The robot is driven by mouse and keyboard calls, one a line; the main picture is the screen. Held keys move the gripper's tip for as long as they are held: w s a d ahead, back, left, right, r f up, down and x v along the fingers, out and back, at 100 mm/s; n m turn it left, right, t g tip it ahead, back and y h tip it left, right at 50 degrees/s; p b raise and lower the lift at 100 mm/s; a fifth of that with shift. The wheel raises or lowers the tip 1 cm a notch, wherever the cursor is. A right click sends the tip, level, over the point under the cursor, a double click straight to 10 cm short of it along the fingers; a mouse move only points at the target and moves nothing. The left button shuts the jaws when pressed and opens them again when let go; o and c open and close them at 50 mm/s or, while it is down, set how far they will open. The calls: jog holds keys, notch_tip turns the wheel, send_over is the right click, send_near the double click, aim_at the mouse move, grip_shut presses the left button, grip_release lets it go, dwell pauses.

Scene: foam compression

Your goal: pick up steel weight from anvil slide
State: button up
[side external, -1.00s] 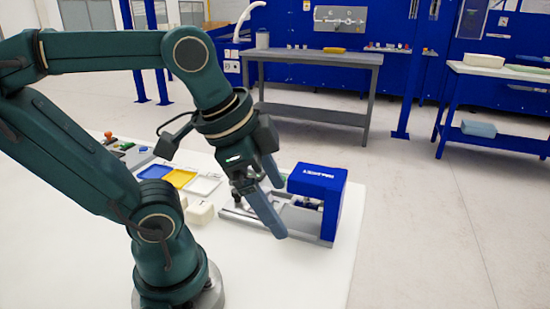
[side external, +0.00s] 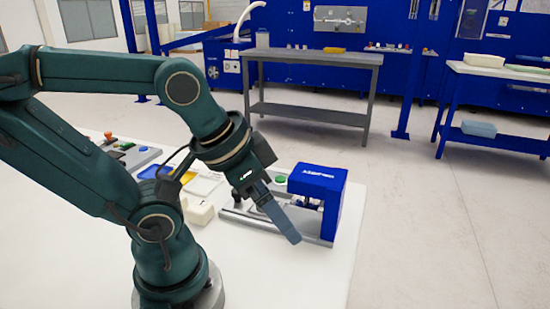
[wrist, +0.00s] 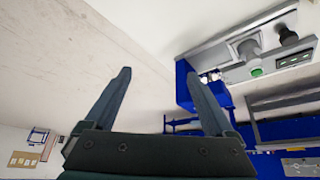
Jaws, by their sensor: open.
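My gripper (side external: 284,226) is open and tilted, in front of the blue-topped press (side external: 318,183) in the side view. In the wrist view my gripper (wrist: 158,75) shows two spread fingers with nothing between them. The press's grey base also shows there, with a light rectangular plate and a grey cylinder (wrist: 248,47) standing on it. The cylinder looks like the steel weight, but I cannot be sure. It lies to the right of both fingers, apart from them. In the side view my gripper hides the middle of the base, and I cannot make out the weight.
A green button (side external: 280,180) is on the press base. A control box (side external: 130,153) stands farther back. The front of the white table (side external: 290,280) is clear.

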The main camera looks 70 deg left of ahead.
jog(key=shift+f, duration=0.1)
